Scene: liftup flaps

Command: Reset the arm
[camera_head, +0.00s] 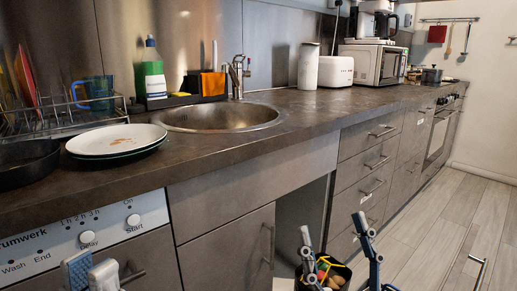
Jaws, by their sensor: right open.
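My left gripper (91,274) shows at the bottom left edge, in front of the dishwasher panel (88,232). Its blue and pale finger pads are close together, and the rest is cut off by the frame. My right gripper (338,238) is at the bottom centre right. Its two dark and blue fingers are spread wide with nothing between them at the tips. Behind it is the open space under the counter.
A black bin (341,270) with colourful contents stands low behind my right gripper. The counter (235,148) carries stacked plates (116,139), a sink (218,118), a white canister (308,66) and a microwave (372,64).

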